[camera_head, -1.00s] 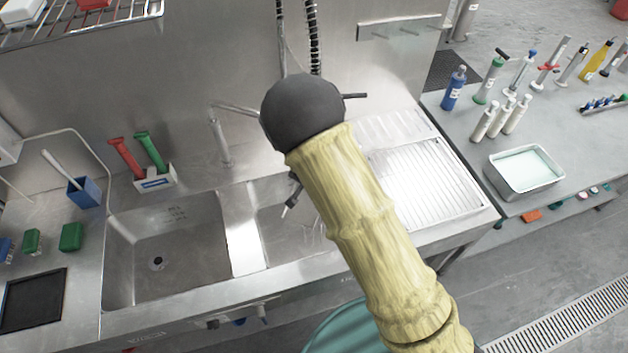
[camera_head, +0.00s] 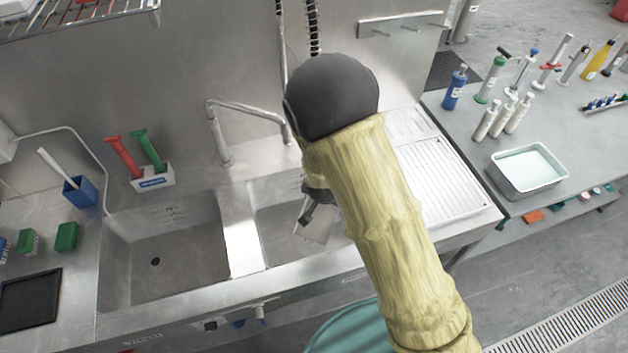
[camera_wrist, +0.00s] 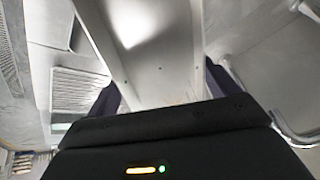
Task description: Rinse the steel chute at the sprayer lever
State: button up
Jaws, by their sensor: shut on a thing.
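My gripper (camera_head: 316,206) is shut on the steel chute (camera_head: 314,228), a pale grey piece that hangs below the fingers over the right sink basin (camera_head: 268,222). In the wrist view the chute (camera_wrist: 150,45) is large and runs up the picture from between my dark fingers (camera_wrist: 160,92). Most of it is hidden by my arm in the head view. The sprayer's coiled hose (camera_head: 313,30) hangs at the back wall above the right basin. The sprayer lever is hidden behind my wrist.
A bent steel faucet (camera_head: 222,140) stands behind the basins, left of my gripper. The left basin (camera_head: 170,250) is empty. A ribbed drainboard (camera_head: 440,180) lies to the right. A holder (camera_head: 154,181) with red and green tools stands at the back left.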

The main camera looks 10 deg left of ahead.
jog(key=shift+s+d, duration=0.55)
jog(key=shift+d, duration=0.1)
jog(key=shift+r, duration=0.1)
dwell(1.1)
jog(key=s+d+r, duration=0.3)
jog(key=r, duration=0.1)
jog(key=shift+s+d+p, duration=0.2)
jog(key=shift+d+p, duration=0.1)
jog(key=shift+p, duration=0.15)
dwell(0.5)
